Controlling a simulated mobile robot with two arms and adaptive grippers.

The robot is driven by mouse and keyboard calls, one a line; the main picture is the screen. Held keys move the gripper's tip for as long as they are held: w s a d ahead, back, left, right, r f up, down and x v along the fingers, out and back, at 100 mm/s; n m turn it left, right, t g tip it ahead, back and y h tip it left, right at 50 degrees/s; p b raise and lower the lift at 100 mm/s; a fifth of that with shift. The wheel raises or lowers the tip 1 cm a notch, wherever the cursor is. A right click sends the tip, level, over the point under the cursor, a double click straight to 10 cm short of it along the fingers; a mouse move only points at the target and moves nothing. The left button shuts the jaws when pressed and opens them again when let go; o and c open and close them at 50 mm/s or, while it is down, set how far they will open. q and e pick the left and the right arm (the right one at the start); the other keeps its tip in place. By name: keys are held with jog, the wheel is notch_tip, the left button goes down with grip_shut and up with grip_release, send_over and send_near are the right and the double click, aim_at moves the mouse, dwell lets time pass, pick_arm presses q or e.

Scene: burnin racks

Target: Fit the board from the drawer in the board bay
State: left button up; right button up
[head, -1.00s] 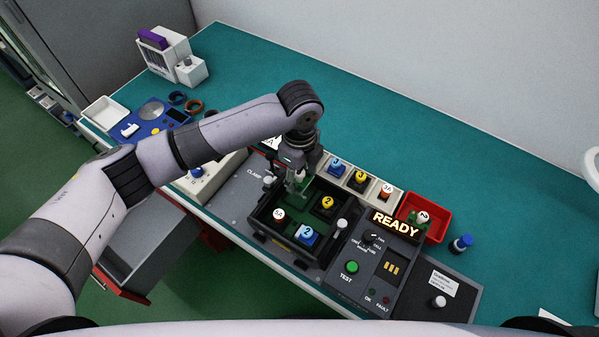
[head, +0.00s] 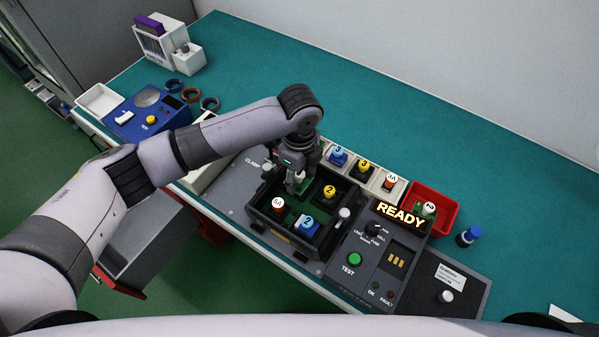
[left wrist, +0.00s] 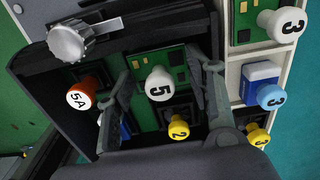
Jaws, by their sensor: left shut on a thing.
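My left gripper (head: 294,184) is shut on a green board (left wrist: 147,118) with a white knob marked 5. In the left wrist view its two fingers (left wrist: 165,95) stand either side of the knob. The board is in the far left part of the black bay box (head: 266,225); I cannot tell if it is fully seated. The bay also holds an orange 5A knob (head: 278,203), a blue 2 part (head: 306,223) and a yellow 2 part (head: 329,192). The grey drawer (head: 150,245) stands open below the table; its visible inside looks empty. My right gripper is not in view.
A pale rack (head: 375,187) with several numbered parts stands behind the bay. A red bin (head: 440,222) holds a white-knobbed board. The panel reads READY (head: 401,214), with a green TEST button (head: 354,259). A clamp knob (head: 267,169) lies close left of my gripper.

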pick_arm(q)
jog(key=shift+w+d+r+p, duration=0.2)
jog(key=shift+w+p, duration=0.1)
jog(key=shift+p, duration=0.3)
dwell(1.3)
jog(key=shift+s+f, duration=0.1)
jog(key=shift+f, duration=0.65)
dwell(0.9)
jog(key=o, duration=0.9)
jog(key=shift+c, duration=0.2)
jog(key=shift+o, duration=1.4)
jog(key=shift+r, duration=0.15)
jog(key=shift+o, duration=0.4)
jog(key=r+p, duration=0.2)
jog(key=shift+w+d+r+p, duration=0.15)
jog(key=shift+w+r+p, duration=0.1)
jog(key=shift+w+p, duration=0.15)
notch_tip(320, 180, up, 2)
jog(key=shift+s+p, duration=0.1)
jog(key=shift+p, duration=0.8)
jog(key=shift+r+p, duration=0.15)
jog(key=shift+p, duration=0.15)
jog(key=shift+d, duration=0.1)
jog(key=shift+s, duration=0.1)
